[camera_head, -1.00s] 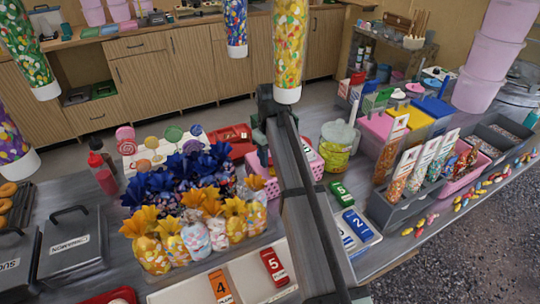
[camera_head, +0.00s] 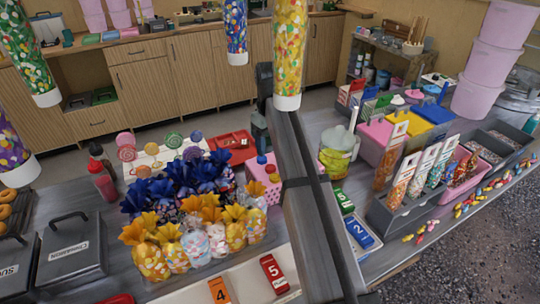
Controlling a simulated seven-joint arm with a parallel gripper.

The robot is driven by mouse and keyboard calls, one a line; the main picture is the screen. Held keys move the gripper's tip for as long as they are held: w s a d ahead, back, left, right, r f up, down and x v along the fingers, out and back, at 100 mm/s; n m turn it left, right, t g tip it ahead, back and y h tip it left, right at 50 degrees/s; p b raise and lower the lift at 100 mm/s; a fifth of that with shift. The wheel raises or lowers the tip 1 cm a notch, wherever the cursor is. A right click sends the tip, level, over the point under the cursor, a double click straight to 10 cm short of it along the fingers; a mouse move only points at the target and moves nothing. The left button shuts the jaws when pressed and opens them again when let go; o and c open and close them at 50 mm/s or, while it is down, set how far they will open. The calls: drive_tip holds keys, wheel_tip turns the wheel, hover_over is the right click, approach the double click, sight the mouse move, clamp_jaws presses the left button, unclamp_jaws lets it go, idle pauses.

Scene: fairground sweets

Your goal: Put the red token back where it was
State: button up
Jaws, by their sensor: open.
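A red token (camera_head: 273,273) marked 5 lies on a white board (camera_head: 246,278) at the lower middle. An orange token (camera_head: 219,291) marked 4 lies to its left, partly cut off by the lower edge. Right of my arm lie a blue token (camera_head: 358,228) marked 2 and a green token (camera_head: 343,201), which my arm partly hides. My gripper (camera_head: 260,136) shows as a dark shape at the far end of my arm, beside a red tray. Its fingers are hard to make out; nothing is visible in it. It is well away from the red token.
Wrapped sweet bags (camera_head: 190,245) with orange and blue tops stand left of the board. A pink basket (camera_head: 254,188) stands behind them, near the red tray (camera_head: 224,143). A lidded jar (camera_head: 338,150) and a grey rack (camera_head: 405,212) stand right. Candy tubes (camera_head: 290,60) hang above.

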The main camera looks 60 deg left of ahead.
drive_tip(key=shift+r, duration=2.4)
